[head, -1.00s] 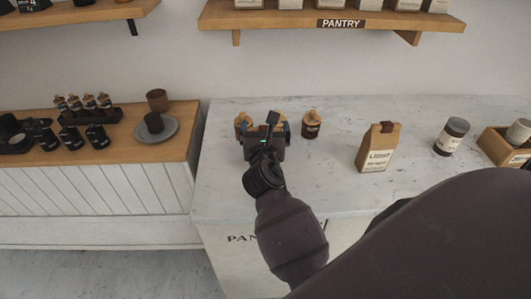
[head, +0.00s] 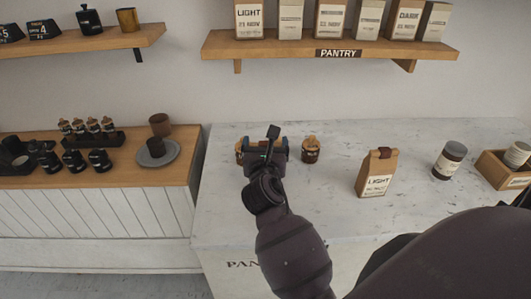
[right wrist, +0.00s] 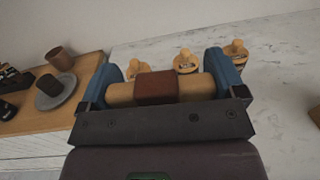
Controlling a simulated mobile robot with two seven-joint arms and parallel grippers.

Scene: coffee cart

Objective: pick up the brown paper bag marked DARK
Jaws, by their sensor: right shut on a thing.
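My right gripper (head: 265,146) is over the back left of the marble counter. In the right wrist view, its blue fingers (right wrist: 166,84) are shut on the folded top of a brown paper bag (right wrist: 118,95) with a dark brown tab. The held bag's front and marking are hidden, and I cannot tell whether it touches the counter. Another brown paper bag (head: 377,174), marked LIGHT, stands upright on the counter to the right. My left gripper is not in view.
Wooden-lidded jars (head: 311,150) stand close behind and beside the right gripper. The pantry shelf (head: 285,48) holds several labelled bags. A saucer (head: 170,157) sits on the left cabinet.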

